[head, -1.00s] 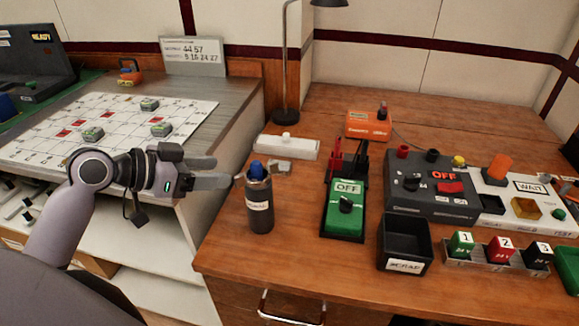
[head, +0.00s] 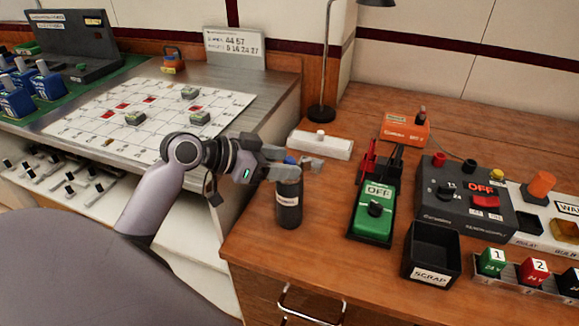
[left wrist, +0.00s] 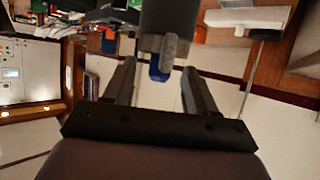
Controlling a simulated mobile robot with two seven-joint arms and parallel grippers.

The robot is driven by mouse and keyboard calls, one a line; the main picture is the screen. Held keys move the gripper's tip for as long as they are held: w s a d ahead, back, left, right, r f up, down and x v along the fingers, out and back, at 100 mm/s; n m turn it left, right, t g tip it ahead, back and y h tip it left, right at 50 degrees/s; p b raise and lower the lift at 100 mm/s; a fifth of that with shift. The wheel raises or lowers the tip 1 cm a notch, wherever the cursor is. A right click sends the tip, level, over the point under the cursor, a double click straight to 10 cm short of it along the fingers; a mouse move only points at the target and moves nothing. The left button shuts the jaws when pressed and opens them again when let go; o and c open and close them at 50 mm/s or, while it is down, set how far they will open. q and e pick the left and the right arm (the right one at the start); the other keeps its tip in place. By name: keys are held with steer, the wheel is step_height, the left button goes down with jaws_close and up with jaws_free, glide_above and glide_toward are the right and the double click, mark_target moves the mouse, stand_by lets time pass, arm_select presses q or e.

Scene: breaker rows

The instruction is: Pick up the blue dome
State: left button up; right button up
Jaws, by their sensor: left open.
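The blue dome (head: 290,160) sits on top of an upright dark cylinder (head: 289,205) with a white label, near the left edge of the wooden desk. My left gripper (head: 284,164) is open at the cylinder's top, and its fingers hide most of the dome in the head view. In the left wrist view a blue part (left wrist: 158,71) shows between the two spread fingers, close to the dark cylinder (left wrist: 166,17). I cannot tell whether the fingers touch the dome. My right gripper is not in view.
A small grey piece (head: 314,164) and a white block (head: 321,145) lie just behind the cylinder. To the right stand a green OFF switch box (head: 372,221), a black SCRAP bin (head: 432,254) and a dark power supply (head: 460,205). The desk in front of the cylinder is clear.

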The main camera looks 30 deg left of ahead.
arm_select(q)
jaws_close()
